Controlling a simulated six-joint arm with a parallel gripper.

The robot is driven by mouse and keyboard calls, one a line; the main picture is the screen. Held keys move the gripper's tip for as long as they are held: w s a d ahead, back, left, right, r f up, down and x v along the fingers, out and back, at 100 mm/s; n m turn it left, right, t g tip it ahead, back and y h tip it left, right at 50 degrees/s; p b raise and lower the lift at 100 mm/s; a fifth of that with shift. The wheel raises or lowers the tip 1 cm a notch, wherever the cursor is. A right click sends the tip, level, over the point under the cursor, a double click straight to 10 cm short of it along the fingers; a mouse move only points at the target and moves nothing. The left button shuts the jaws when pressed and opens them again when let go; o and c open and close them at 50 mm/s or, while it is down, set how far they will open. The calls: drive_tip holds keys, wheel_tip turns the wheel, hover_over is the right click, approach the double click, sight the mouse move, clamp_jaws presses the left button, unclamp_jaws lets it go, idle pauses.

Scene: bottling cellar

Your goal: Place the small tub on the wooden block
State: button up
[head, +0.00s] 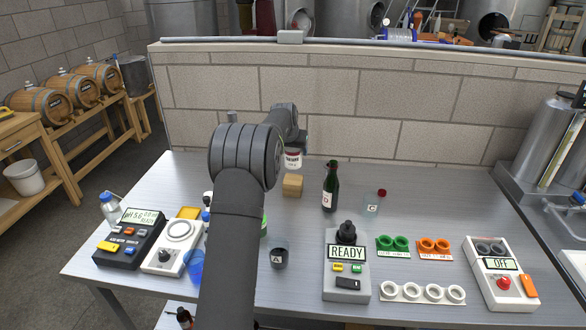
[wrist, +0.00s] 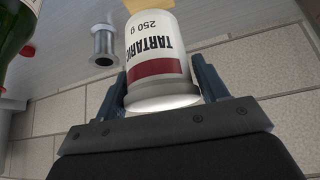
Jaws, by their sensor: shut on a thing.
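The small tub (head: 293,160) is white with a red band and a label reading "TARTARIC 250 g". It also fills the middle of the wrist view (wrist: 157,50). My gripper (wrist: 163,82) is shut on it, one finger on each side. The wooden block (head: 292,187) is a light tan cube on the table. In the head view the tub appears just above the block's top, with a small gap between them. A tan surface, seemingly the block (wrist: 172,5), shows past the tub at the top of the wrist view. My arm hides much of the gripper in the head view.
A short metal cylinder (wrist: 103,46) shows in the wrist view. Instruments and ring holders fill the table's front. A block wall (head: 330,100) rises behind.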

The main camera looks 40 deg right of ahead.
sight(293, 162)
drive_tip(key=shift+f, duration=2.9)
drive_tip(key=shift+f, duration=0.15)
drive_tip(key=o, duration=1.2)
drive_tip(key=v, duration=1.2)
